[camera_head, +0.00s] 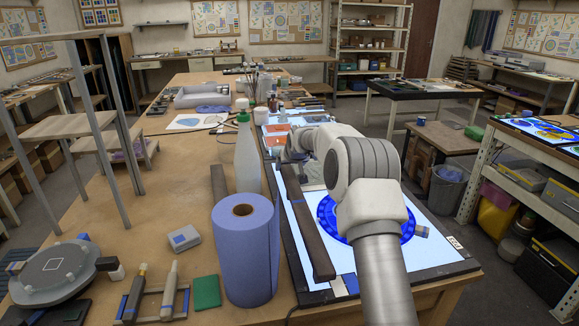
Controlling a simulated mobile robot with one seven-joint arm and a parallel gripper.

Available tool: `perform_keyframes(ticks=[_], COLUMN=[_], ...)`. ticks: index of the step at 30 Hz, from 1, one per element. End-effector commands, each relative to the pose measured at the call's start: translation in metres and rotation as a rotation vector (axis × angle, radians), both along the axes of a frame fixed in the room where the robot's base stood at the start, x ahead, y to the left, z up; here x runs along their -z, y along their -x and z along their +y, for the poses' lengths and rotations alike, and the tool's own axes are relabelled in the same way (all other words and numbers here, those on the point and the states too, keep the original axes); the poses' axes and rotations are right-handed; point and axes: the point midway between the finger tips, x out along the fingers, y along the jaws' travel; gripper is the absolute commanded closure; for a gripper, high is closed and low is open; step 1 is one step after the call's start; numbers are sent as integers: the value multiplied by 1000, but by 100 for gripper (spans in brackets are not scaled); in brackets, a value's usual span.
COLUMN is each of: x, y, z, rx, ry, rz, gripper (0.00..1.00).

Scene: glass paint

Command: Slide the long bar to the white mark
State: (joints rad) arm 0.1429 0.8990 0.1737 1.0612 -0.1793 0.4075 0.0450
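A long dark bar (308,228) lies lengthwise along the left part of the lit glass panel (300,262). Its near end is close to the panel's front edge. A small white label (455,242) is on the panel's dark frame at the right. My gripper (281,156) is small and partly hidden by my arm, near the bar's far end. I cannot tell whether it touches the bar or whether its fingers are open.
A blue paper roll (245,255) and a white bottle (247,155) stand left of the panel. A second dark bar (219,190) lies beside the bottle. Blue round glass (330,215) lies on the panel, partly behind my arm. A grey turntable (52,272) sits front left.

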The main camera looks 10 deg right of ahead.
Motion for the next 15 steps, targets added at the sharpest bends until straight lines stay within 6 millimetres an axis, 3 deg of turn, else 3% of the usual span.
perform_keyframes(ticks=[8, 15], x=[-2, -20], y=[1, 19], z=[-1, -1], rx=[1, 1], ry=[1, 1], rz=[-1, -2], gripper=[20, 20])
